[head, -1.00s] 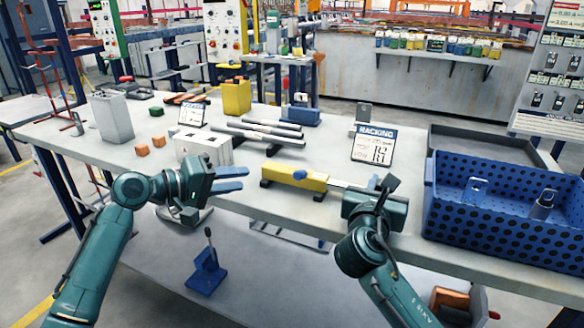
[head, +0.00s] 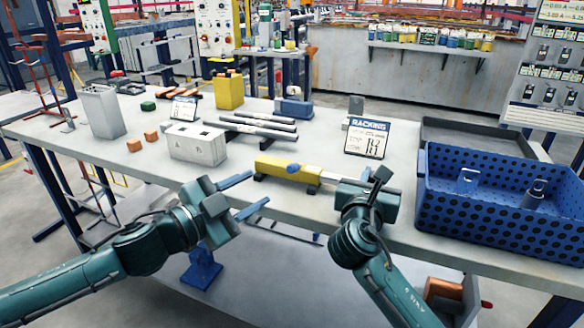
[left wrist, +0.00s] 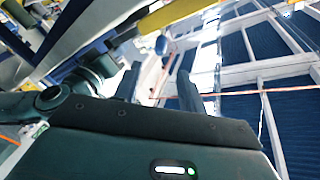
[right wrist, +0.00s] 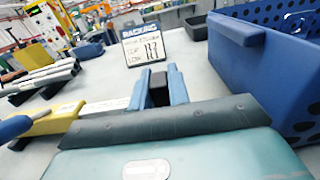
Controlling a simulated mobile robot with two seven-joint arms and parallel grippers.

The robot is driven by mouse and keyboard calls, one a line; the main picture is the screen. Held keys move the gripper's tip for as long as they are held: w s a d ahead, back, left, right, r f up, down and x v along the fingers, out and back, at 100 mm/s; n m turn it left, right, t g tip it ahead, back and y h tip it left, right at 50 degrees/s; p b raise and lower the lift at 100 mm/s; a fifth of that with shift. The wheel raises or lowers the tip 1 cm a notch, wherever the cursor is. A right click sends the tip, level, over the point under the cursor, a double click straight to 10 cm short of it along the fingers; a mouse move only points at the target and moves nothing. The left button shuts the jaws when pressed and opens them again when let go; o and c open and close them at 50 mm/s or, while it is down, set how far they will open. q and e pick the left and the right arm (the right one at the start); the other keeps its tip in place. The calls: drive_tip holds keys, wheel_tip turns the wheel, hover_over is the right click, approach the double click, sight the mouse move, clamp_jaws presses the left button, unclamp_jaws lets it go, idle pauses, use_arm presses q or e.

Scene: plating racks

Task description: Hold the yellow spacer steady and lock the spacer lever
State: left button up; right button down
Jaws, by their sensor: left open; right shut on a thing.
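The yellow spacer (head: 275,168) lies on dark supports near the table's front edge. A lever with a blue knob (head: 292,168) shows at it, and a pale bar (head: 330,177) runs right from it. My left gripper (head: 246,194) is open and empty, in front of and left of the spacer, apart from it. In the left wrist view, a yellow bar (left wrist: 180,13) shows above the open fingers (left wrist: 157,82). My right gripper (right wrist: 158,88) is shut on a small dark piece by the bar's right end. The right wrist view shows the spacer (right wrist: 50,124) at left.
A blue perforated bin (head: 490,232) stands close to the right of my right gripper. A racking sign (head: 367,142) stands behind it. A white block (head: 197,148), several grey rods (head: 260,130) and a yellow container (head: 229,92) are farther back. A blue stand (head: 202,270) is below the table edge.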

sight(292, 169)
use_arm(q)
drive_tip(key=x, duration=1.1)
drive_tip(key=shift+w, duration=0.15)
clamp_jaws()
